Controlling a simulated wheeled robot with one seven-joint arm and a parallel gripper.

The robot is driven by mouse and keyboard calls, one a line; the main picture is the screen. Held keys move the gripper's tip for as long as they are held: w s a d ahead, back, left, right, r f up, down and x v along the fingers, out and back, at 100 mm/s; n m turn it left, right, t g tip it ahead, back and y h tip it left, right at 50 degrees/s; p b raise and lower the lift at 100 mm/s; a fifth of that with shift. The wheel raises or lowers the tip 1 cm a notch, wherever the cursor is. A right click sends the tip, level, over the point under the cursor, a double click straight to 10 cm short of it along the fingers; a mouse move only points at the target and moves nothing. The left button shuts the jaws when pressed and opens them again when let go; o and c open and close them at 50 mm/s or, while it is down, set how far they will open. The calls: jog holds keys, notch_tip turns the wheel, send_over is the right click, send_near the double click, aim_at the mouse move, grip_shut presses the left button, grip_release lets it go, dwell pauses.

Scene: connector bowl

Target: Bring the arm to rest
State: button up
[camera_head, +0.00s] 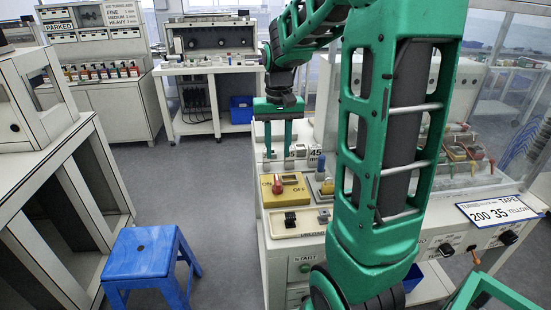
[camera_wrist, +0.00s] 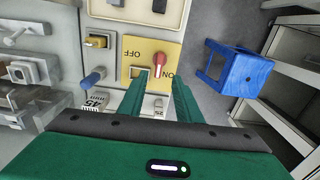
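My green arm reaches over the right part of the head view. My gripper (camera_head: 278,154) points down above the white machine's control panel, behind the yellow switch plate. It also shows in the wrist view (camera_wrist: 159,84), with its two green fingers apart and nothing between them. The yellow ON/OFF plate (camera_head: 293,191) carries a red knob (camera_head: 277,184). In the wrist view the knob (camera_wrist: 159,62) lies just beyond the fingertips. I see no clear contact between fingers and plate.
A blue stool (camera_head: 141,252) stands on the floor to the left. A white bench (camera_head: 66,137) runs along the left edge. Further workbenches stand at the back. A clear guard and a tape sign (camera_head: 497,209) are on the right. Grey floor is open between stool and machine.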

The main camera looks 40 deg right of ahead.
jog(key=shift+r, duration=0.2)
dwell(0.4)
jog(key=s+a+f, duration=0.1)
jog(key=s+a, duration=0.1)
jog(key=s, duration=0.9)
jog(key=s+a+f, duration=0.1)
jog(key=s+a, duration=0.1)
jog(key=s, duration=1)
jog(key=shift+s+a+f, duration=0.2)
jog(key=shift+s+a, duration=0.05)
jog(key=shift+a, duration=0.15)
